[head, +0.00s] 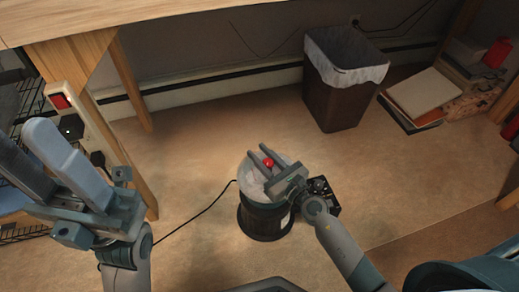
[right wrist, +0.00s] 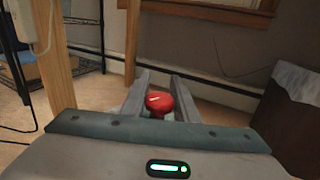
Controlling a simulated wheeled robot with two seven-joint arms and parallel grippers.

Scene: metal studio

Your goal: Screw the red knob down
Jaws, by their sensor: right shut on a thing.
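The red knob (head: 268,162) is a small round ball on top of a cylinder-shaped device (head: 265,222) with a pale upper part and a dark ribbed base, standing upright on the floor. My right gripper (head: 259,153) is shut on the knob from the lower right, one finger on each side. In the right wrist view the knob (right wrist: 160,103) shows between the two fingers (right wrist: 162,77); the device beneath is mostly hidden by the gripper body. My left gripper (head: 22,133) is raised at the left, open and empty, apart from the device.
A wooden table (head: 135,12) overhangs the back and left. A lined bin (head: 338,98) and books (head: 422,95) stand farther back.

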